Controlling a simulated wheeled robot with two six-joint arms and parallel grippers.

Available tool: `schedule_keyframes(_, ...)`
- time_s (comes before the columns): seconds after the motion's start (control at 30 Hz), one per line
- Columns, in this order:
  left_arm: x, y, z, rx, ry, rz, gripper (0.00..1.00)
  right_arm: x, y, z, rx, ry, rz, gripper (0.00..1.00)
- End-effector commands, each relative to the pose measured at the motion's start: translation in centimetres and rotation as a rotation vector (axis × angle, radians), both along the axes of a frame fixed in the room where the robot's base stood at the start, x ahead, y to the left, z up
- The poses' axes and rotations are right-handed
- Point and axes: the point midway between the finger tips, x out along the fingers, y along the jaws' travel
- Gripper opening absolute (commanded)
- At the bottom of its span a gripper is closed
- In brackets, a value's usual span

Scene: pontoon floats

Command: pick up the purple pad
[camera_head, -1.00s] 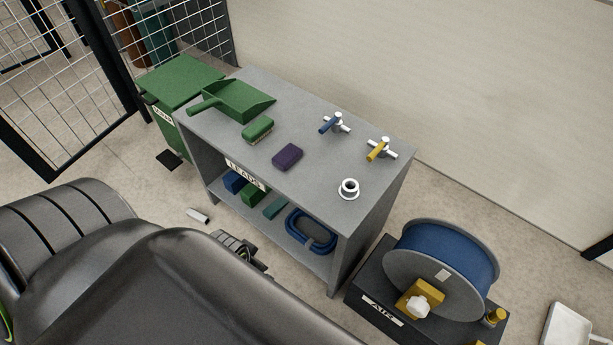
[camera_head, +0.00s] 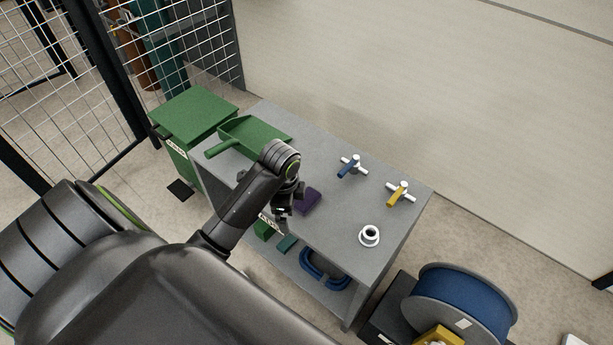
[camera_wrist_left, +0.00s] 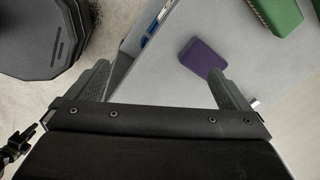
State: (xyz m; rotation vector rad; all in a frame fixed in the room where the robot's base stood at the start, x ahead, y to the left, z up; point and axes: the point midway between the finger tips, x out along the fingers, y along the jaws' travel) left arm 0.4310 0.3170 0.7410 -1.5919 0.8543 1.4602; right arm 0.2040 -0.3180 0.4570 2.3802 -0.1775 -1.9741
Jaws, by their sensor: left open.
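The purple pad (camera_head: 308,201) lies flat on the grey bench top, near its front edge. In the left wrist view the pad (camera_wrist_left: 202,56) shows beyond the right finger, which hides one corner of it. My left gripper (camera_head: 284,205) is beside the pad, at the bench's front edge in the head view. In the wrist view my left gripper (camera_wrist_left: 160,82) is open, its two fingers wide apart with nothing between them. My right gripper is in neither view.
On the grey bench (camera_head: 328,235) stand a green dustpan (camera_head: 255,135), blue-handled valve (camera_head: 351,166), yellow-handled valve (camera_head: 400,194) and white ring fitting (camera_head: 369,236). A blue hose reel (camera_head: 465,300) stands right of the bench.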

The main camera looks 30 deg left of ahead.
Motion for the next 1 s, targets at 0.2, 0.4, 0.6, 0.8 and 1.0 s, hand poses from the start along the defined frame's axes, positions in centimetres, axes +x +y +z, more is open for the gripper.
schedule_keyframes(0.2, 5.7, 1.0, 3.0, 0.01, 0.061, -0.284, 1.0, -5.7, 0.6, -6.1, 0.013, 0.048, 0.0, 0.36)
schedule_keyframes(0.4, 8.8, 1.6, 5.5, 0.001, 0.101, -0.471, 1.0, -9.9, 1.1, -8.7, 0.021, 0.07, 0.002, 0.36)
schedule_keyframes(0.6, 10.0, 1.8, 6.3, -0.005, 0.115, -0.549, 1.0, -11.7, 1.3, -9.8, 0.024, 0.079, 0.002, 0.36)
schedule_keyframes(0.8, 10.0, 1.8, 4.3, -0.006, 0.117, -0.555, 1.0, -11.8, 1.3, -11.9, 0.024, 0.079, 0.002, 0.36)
schedule_keyframes(1.0, 10.0, 1.8, 2.0, -0.006, 0.116, -0.554, 1.0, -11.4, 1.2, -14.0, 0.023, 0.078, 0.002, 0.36)
